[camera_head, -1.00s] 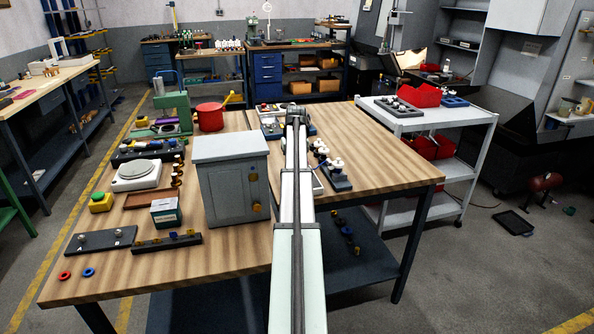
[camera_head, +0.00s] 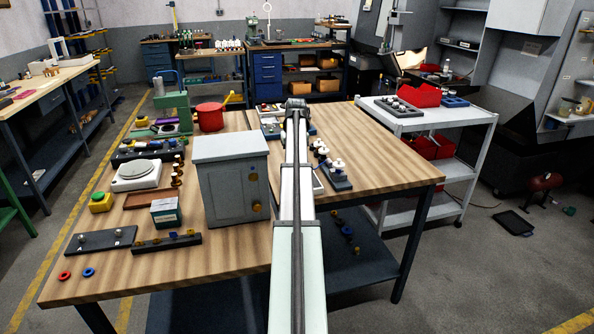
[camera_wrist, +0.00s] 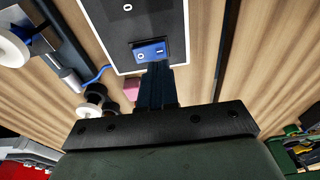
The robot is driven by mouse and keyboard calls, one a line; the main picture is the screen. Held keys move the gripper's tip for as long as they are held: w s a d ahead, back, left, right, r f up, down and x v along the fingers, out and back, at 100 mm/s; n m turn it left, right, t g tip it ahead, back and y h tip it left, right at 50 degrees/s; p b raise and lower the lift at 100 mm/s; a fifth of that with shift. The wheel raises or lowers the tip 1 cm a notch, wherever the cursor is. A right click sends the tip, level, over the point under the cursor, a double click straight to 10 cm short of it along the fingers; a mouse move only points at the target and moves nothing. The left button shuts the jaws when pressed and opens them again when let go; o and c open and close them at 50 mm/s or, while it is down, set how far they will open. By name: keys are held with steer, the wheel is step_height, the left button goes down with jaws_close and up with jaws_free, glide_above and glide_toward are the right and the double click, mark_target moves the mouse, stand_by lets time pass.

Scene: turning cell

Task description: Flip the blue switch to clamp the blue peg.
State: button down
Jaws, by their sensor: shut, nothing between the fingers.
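In the wrist view, the blue switch (camera_wrist: 150,51) is a small blue block on a dark panel (camera_wrist: 117,35) with a pale border and white "0" marks. My gripper (camera_wrist: 157,68) is shut and empty, its dark fingertips just below the switch and overlapping its lower edge in the picture. I cannot tell if they touch it. I cannot make out a blue peg there. In the head view my arm hides the gripper and the switch.
White-and-black knobbed parts (camera_wrist: 90,103) lie left of my gripper. In the head view, a grey cabinet (camera_head: 231,180) stands left of my arm on the wooden table (camera_head: 385,165). A rack of white-topped parts (camera_head: 335,177) stands right of it. Bare wood lies further right.

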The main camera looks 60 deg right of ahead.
steer(key=shift+r, duration=2.1)
